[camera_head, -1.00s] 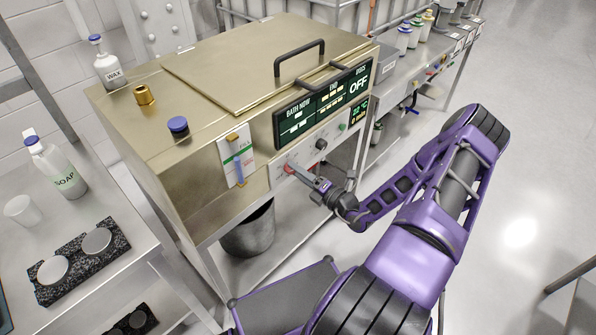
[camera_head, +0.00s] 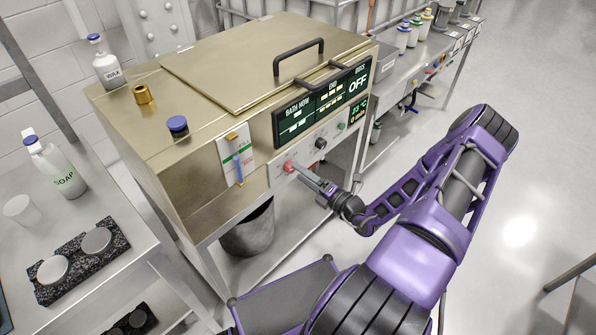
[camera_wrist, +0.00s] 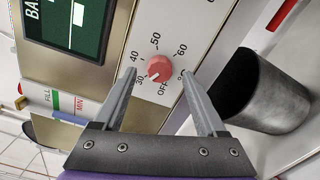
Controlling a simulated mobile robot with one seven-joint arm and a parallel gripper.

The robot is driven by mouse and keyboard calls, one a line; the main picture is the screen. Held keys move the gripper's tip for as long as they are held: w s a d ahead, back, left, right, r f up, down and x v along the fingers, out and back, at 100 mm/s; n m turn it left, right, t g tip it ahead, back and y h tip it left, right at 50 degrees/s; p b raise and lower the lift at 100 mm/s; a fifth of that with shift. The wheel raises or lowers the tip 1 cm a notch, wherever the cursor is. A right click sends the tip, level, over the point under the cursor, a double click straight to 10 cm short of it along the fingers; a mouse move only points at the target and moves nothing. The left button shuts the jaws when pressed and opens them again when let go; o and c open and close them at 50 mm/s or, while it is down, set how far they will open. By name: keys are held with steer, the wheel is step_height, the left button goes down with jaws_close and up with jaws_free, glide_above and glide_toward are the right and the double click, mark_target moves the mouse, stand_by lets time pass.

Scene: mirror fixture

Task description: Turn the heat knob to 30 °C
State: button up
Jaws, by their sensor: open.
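The red heat knob (camera_wrist: 160,68) sits on the pale front panel, with a printed scale of OFF, 30, 40, 50, 60 and a partly hidden number around it. Its white mark is at the lower left, toward the 30. In the head view the knob (camera_head: 289,166) is at the panel's left end. My gripper (camera_wrist: 159,76) is open, with one fingertip on each side of the knob in the wrist view; I see gaps between them and the knob. In the head view my gripper (camera_head: 301,174) is just in front of the knob.
A black knob (camera_head: 320,143) and a green button (camera_head: 341,126) are right of the red knob. A FILL/MIN gauge (camera_head: 237,155) is to its left. A dark bin (camera_head: 248,232) stands below. A handled lid (camera_head: 250,62) covers the bath top.

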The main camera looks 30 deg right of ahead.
steer(key=v, duration=1.5)
steer(key=shift+s, duration=0.1)
